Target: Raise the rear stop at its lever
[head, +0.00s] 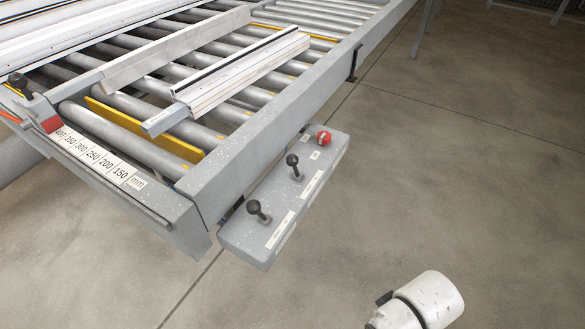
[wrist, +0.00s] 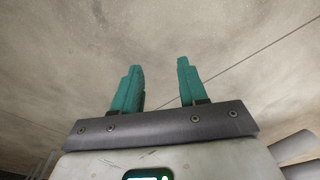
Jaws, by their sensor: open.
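A grey control box (head: 262,240) hangs at the side of the roller bench. It carries two levers with black ball knobs, a nearer lever (head: 256,210) and a farther lever (head: 293,166). Their labels are too small to read, so I cannot tell which serves the rear stop. A yellow bar (head: 150,133) lies between the near rollers, and another yellow strip (head: 290,33) shows farther back. I cannot tell which is the rear stop. My gripper (wrist: 158,66), with teal fingers, is open and empty over bare floor. In the head view only a white part of my arm shows, apart from the box.
A red knob (head: 323,138) sits at the box's far end. A light profile (head: 240,75) lies on the rollers beside a grey fence bar (head: 175,48). A millimetre scale (head: 100,158) runs along the bench front. The concrete floor (head: 450,170) right of the box is clear.

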